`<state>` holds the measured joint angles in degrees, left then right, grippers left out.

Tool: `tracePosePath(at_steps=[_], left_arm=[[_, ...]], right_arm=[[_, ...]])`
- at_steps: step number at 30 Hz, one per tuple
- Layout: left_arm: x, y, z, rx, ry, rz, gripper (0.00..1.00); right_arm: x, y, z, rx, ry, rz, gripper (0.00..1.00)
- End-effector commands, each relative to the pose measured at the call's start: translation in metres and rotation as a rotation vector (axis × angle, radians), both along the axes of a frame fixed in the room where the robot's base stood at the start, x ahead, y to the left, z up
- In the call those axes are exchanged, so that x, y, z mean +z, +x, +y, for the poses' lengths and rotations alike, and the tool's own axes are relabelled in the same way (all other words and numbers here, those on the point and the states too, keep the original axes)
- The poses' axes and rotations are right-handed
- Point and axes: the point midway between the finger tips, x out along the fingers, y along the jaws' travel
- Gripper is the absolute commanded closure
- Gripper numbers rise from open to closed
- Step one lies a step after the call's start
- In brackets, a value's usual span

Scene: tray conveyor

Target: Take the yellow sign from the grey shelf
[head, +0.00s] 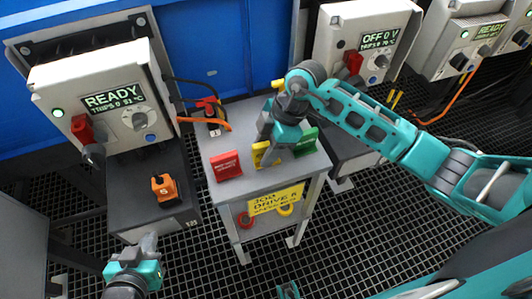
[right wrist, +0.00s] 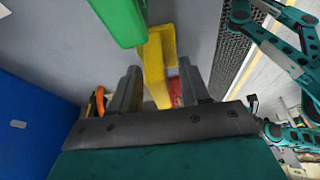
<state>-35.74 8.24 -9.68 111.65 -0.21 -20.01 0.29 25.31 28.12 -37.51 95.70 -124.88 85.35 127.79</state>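The yellow sign (head: 262,154) stands on the grey shelf (head: 240,186), between a red sign (head: 226,166) and a green sign (head: 306,142). My right gripper (head: 270,143) is over the shelf at the yellow sign and hides part of it. In the right wrist view the yellow sign (right wrist: 156,68) shows between my two fingers (right wrist: 160,88), with a gap on each side. The fingers are apart. The green sign (right wrist: 122,20) is close by there. My left gripper (head: 148,243) is at the lower left, away from the shelf, with nothing seen in it.
A red-and-black device (head: 212,122) lies at the shelf's back left. A yellow label (head: 275,199) is on the shelf's front. A grey cabinet (head: 140,185) with an orange item (head: 165,188) stands to the left. Control boxes (head: 105,95) line the back. Dark grating floor lies in front.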

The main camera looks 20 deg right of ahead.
Motion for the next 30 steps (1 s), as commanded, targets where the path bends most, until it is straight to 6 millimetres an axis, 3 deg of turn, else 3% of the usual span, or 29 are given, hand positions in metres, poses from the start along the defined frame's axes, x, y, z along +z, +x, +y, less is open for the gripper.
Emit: tracePosePath(at_steps=[2,14,25,30], left_arm=[[0.001,0.002,0.0,0.0,-0.001,-0.004,1.0],[0.002,0.003,0.0,0.001,-0.001,-0.009,1.0],[0.002,0.002,0.001,0.003,0.0,-0.008,1.0],[0.004,0.001,0.002,0.004,0.0,-0.006,1.0]], right_arm=[[0.0,0.0,0.0,0.0,0.0,0.0,0.62],[0.001,0.0,0.0,0.0,0.0,-0.001,1.0],[0.002,0.0,0.0,-0.001,0.001,-0.002,1.0],[0.011,0.001,0.0,0.0,0.001,-0.004,1.0]])
